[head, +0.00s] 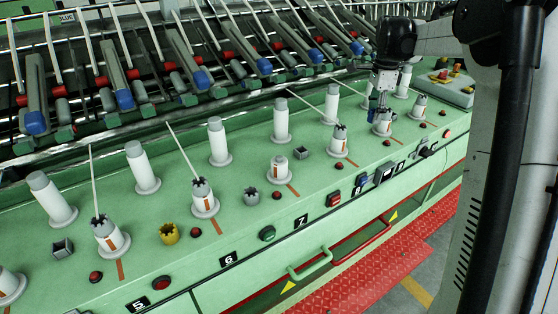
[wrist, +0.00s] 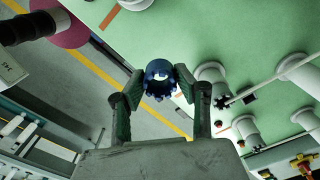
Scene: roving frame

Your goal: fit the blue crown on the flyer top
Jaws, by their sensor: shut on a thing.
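My gripper (head: 381,100) is at the far right end of the green bench in the head view. It is shut on the blue crown (wrist: 160,80), a toothed ring with an open centre, held between both fingertips in the wrist view. The crown shows as a small dark blue patch (head: 372,115) in the head view. Just below and beside it stands a grey flyer (head: 382,129) with an orange stripe; its top is partly hidden by my gripper. Whether crown and flyer touch cannot be told. Another flyer (head: 280,170) has a plain top without a dark crown.
Other flyers with dark crowns stand along the bench, such as one (head: 204,200) near the middle. A yellow crown (head: 168,233) and a grey crown (head: 251,196) lie loose. White bobbins (head: 219,142) line the back. A control box (head: 446,88) stands at the far end.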

